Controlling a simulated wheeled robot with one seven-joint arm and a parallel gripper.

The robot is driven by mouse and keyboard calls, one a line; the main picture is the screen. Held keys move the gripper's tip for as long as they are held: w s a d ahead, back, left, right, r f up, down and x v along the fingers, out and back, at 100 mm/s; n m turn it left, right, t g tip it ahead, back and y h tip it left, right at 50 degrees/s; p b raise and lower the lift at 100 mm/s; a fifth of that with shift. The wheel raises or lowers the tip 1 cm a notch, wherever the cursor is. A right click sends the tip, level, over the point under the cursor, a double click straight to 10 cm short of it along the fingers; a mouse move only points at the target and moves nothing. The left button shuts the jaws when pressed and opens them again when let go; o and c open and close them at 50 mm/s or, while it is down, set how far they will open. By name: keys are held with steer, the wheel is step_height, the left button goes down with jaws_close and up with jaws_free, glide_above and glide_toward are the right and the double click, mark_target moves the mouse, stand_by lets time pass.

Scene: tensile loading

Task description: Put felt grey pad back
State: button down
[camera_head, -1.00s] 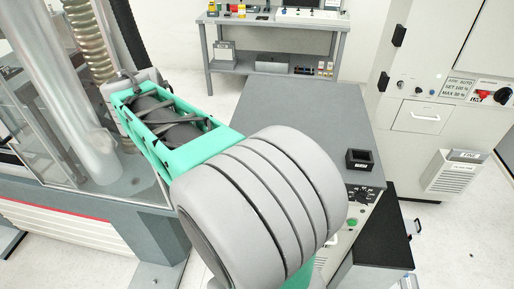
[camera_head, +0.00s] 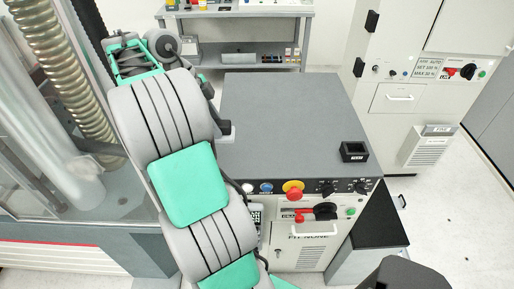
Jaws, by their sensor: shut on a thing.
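My gripper (camera_head: 215,124) is small and dark in the head view, at the left edge of the grey cabinet top (camera_head: 285,105). It is shut on a small grey piece (camera_head: 225,128), which looks like the felt grey pad. My arm hides part of the gripper, and the exact grip is too small to make out. A small black open box (camera_head: 354,151) sits on the front right of the cabinet top, apart from and to the right of the gripper. Its inside is dark.
The cabinet's front panel has a red and yellow knob (camera_head: 293,190) and a red-handled switch (camera_head: 320,212). A glass-walled machine (camera_head: 40,130) stands close on the left. A workbench (camera_head: 240,18) is behind. The middle of the cabinet top is clear.

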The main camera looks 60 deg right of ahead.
steer(key=s+d+f+b, duration=0.3)
steer(key=s+d+f, duration=0.1)
steer(key=s+d+f+b, duration=0.2)
steer(key=s+d+f, duration=0.2)
steer(key=d+f, duration=0.1)
steer(key=shift+s+b, duration=0.25)
steer(key=shift+b, duration=0.15)
steer(key=x, duration=0.2)
steer(key=shift+w+f, duration=0.1)
steer(key=shift+f, duration=0.4)
steer(key=shift+w+f, duration=0.1)
steer(key=shift+f, duration=0.3)
steer(key=shift+b, duration=0.3)
steer(key=shift+f, duration=0.25)
steer(key=c, duration=1.1)
jaws_free()
steer(key=shift+r, duration=0.1)
steer(key=shift+o, duration=0.2)
